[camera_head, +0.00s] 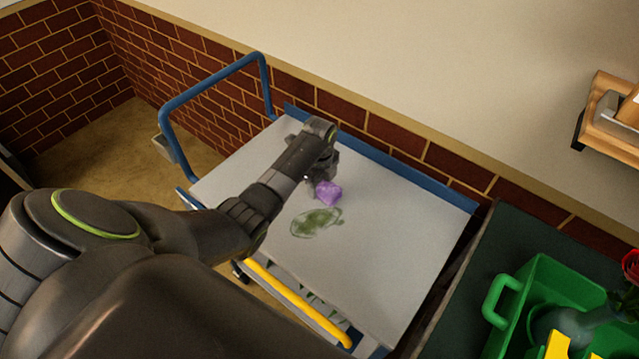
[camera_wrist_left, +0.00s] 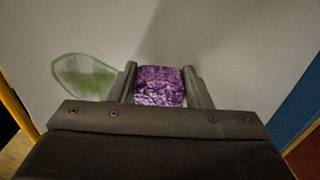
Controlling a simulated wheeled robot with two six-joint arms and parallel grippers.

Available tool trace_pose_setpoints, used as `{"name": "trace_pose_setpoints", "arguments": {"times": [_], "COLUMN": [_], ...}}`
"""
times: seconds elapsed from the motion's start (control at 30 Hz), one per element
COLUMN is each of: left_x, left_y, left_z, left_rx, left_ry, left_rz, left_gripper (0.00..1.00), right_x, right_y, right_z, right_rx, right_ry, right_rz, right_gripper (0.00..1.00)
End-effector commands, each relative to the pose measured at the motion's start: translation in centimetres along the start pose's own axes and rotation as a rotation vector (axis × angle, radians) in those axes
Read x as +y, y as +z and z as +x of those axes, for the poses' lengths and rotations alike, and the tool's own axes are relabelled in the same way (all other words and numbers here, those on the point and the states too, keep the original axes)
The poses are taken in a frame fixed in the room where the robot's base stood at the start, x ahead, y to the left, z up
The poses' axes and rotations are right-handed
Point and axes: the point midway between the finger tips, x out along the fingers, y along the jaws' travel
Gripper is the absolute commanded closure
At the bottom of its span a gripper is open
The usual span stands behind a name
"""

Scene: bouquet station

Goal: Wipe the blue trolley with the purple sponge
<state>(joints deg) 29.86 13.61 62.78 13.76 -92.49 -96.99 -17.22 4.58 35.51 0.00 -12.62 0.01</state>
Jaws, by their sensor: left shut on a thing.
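The blue trolley (camera_head: 400,235) has a pale grey top, a blue rail at the back and a blue push handle at the left. A green smear (camera_head: 316,223) lies on its top and also shows at the left of the left wrist view (camera_wrist_left: 84,76). My left gripper (camera_head: 322,180) is shut on the purple sponge (camera_head: 328,194), which sits between both fingers in the left wrist view (camera_wrist_left: 160,86). The sponge is just behind the smear, at or close above the top; I cannot tell whether it touches. My right gripper is not in view.
A green crate (camera_head: 505,300) with a grey-blue vase and a red flower stands on a dark table at the right. A wooden wall shelf (camera_head: 612,118) is at the upper right. A brick wall runs behind the trolley. The trolley top's right part is clear.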

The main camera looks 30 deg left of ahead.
Motion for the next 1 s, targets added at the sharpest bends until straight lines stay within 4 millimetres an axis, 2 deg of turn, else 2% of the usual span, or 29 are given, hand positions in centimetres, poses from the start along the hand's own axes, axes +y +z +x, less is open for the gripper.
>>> {"name": "trace_pose_setpoints", "arguments": {"times": [0.73,0.87,1.0], "left_x": [0.0,0.2,1.1], "left_y": [0.0,0.0,0.0], "left_z": [1.6,1.3,1.0], "left_rx": [0.0,0.0,0.0], "left_ry": [0.0,0.0,0.003], "left_rz": [0.0,0.0,0.0], "left_gripper": [0.77,0.77,0.77], "right_x": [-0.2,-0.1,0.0], "right_y": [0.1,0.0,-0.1], "right_z": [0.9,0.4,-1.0], "right_rx": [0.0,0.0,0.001], "right_ry": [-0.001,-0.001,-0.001], "right_rz": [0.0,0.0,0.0], "right_gripper": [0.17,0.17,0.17]}}
